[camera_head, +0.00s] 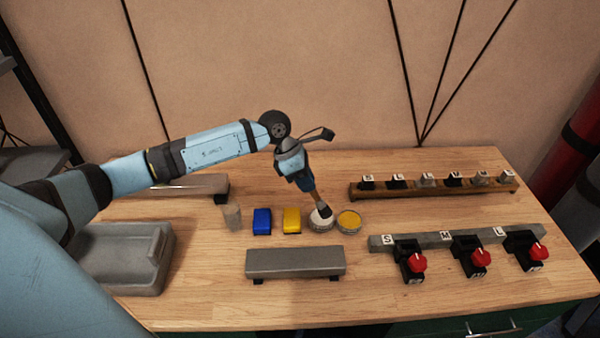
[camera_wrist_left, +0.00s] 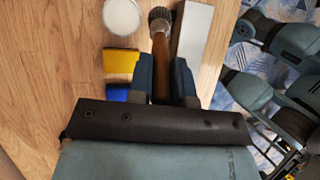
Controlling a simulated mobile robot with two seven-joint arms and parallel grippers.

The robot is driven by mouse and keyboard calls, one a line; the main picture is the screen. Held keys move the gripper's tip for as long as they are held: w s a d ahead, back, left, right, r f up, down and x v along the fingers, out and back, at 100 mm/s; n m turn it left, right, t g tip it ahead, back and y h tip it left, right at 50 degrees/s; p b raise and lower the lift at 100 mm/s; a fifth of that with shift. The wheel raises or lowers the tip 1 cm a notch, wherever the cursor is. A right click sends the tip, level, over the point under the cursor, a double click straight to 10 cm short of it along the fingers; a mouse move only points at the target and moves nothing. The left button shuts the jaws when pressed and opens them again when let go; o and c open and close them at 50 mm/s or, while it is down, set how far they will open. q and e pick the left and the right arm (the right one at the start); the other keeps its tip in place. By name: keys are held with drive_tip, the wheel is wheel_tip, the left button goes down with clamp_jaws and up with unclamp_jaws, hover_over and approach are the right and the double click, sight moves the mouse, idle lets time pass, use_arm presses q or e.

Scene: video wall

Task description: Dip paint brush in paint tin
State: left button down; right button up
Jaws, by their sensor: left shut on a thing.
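My left gripper (camera_head: 308,187) is shut on a paint brush (camera_head: 319,201), held by its brown handle with the bristles pointing down. In the left wrist view, the brush (camera_wrist_left: 160,50) runs out between the two fingers, with dark bristles at its far end. A round tin with white paint (camera_head: 316,225) stands below the brush. The bristles overlap this tin in the head view but lie to the right of the white tin (camera_wrist_left: 121,17) in the wrist view; I cannot tell whether they touch. A tin with yellow paint (camera_head: 349,221) stands just right of it.
A yellow block (camera_head: 292,221), a blue block (camera_head: 262,221) and a clear cup (camera_head: 232,217) stand left of the tins. A grey bar (camera_head: 295,262) lies in front. A grey tray (camera_head: 160,262) is left; a rail with red knobs (camera_head: 440,238) and a wooden rack (camera_head: 435,190) are right.

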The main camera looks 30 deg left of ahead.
use_arm(q)
wheel_tip(320, 180, down, 7)
drive_tip(key=w+a+n+t+b, duration=0.1)
drive_tip(key=a+n+t+b, duration=0.1)
drive_tip(key=a+n+b, duration=0.1)
drive_tip(key=shift+w+r+n+t, duration=0.2)
drive_tip(key=shift+w+n+t, duration=0.15)
drive_tip(key=shift+n, duration=0.55)
idle(0.4)
drive_tip(key=shift+f+b, duration=0.5)
drive_tip(key=shift+b, duration=0.05)
idle(1.2)
drive_tip(key=shift+d, duration=0.1)
wheel_tip(320, 180, up, 7)
drive_tip(key=p, duration=0.4)
idle(0.4)
idle(0.5)
